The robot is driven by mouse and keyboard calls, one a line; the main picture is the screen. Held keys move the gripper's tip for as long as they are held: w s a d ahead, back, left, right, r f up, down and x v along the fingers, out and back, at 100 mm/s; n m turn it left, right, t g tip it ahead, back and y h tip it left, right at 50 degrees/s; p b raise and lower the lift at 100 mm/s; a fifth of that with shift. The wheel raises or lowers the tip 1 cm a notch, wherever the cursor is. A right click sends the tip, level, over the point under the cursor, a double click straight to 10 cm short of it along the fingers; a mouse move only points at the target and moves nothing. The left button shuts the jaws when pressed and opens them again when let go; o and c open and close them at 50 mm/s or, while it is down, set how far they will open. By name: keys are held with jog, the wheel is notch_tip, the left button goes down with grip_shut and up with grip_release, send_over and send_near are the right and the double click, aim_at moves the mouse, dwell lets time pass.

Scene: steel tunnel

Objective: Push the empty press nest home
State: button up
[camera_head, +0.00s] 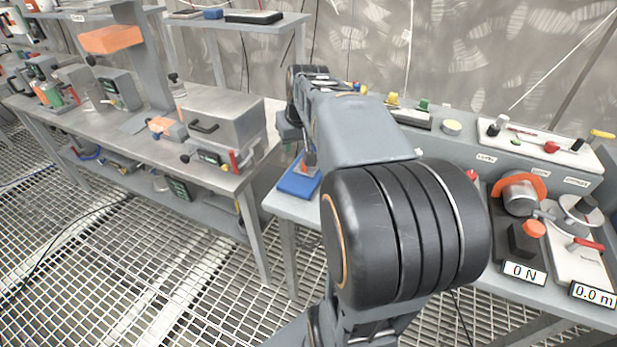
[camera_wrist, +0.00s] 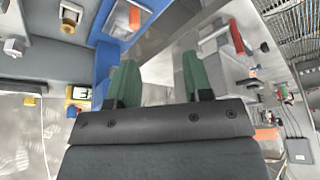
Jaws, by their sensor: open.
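My gripper (camera_wrist: 160,65) shows in the wrist view with its two green fingers apart and nothing between them. In the head view my own arm hides most of it. A blue-based fixture (camera_head: 298,181) with a small red-orange part on it sits at the left end of the right-hand bench, partly behind my arm. In the wrist view a blue-edged plate (camera_wrist: 128,16) with an orange part lies beyond the left finger. A blue upright face runs down close beside that finger; I cannot tell whether they touch. I cannot tell for certain which part is the press nest.
The left bench (camera_head: 150,150) carries a grey box (camera_head: 222,112) and several fixtures. The right bench holds an orange-collared cylinder (camera_head: 520,195), a "0 N" display (camera_head: 524,272) and a "0.0 m" display (camera_head: 592,294). A gap over grating floor separates the benches.

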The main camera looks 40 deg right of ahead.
jog(key=shift+m, duration=0.4)
jog(key=w+d+f+b, duration=0.1)
jog(key=w+d+f, duration=0.1)
jog(key=f, duration=0.2)
jog(key=w+d+f+b, duration=0.1)
jog(key=w+d+f, duration=0.1)
jog(key=f, duration=0.3)
jog(key=w+d+f+b, duration=0.1)
jog(key=w+d+f, duration=0.1)
jog(key=f, duration=0.3)
jog(key=shift+w+d, duration=0.1)
jog(key=shift+d, duration=0.25)
jog(key=shift+c, duration=0.3)
grip_shut()
